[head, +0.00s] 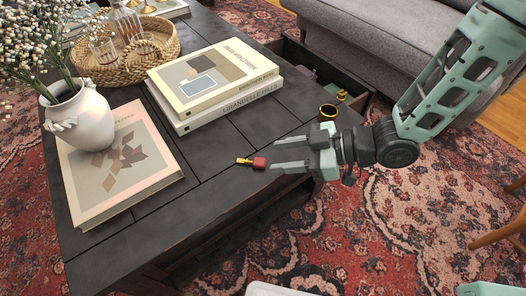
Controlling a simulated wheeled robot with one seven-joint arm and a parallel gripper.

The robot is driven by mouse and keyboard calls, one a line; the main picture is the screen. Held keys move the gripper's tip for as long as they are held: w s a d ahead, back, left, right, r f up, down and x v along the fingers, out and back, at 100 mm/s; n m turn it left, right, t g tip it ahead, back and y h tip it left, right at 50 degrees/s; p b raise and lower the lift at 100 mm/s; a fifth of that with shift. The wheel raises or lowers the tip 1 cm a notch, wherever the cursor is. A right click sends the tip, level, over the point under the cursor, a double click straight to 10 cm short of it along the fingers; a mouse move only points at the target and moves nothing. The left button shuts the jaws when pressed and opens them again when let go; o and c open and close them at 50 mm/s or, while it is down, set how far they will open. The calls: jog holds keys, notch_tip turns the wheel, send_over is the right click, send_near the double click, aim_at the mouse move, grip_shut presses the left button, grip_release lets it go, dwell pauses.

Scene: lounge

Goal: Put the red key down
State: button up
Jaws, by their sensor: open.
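The red key (259,163), with a red head and a short gold shaft, lies on the dark table (215,205) near its right edge. The gold shaft points left. My gripper (272,156) comes in from the right, low over the table edge. Its two fingers are spread and point left. The red head is just in front of the fingertips, close to the lower one. I cannot tell whether a finger touches it. Nothing shows held between the fingers.
Two stacked books (215,85) lie behind the key. A white vase (80,118) stands on another book at the left, near a woven tray (118,72). An open drawer (345,88) is beyond. Bare tabletop surrounds the key.

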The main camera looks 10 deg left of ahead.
jog(key=w+d+r+m+t+h+p, duration=0.1)
jog(key=w+d+r+m+t+h, duration=0.1)
jog(key=d+r+m+t+h, duration=0.6)
jog(key=s+d+r+m+g+h, duration=0.1)
jog(key=s+d+r+g+h, duration=0.1)
jog(key=s+d, duration=0.3)
jog(key=s+d+r+m+g+h, duration=0.2)
jog(key=s+d+r+g, duration=0.2)
jog(key=s, duration=0.5)
jog(key=shift+d+r+g+h, duration=0.3)
jog(key=shift+d+g+h, duration=0.1)
jog(key=shift+d, duration=0.1)
jog(key=shift+r, duration=0.1)
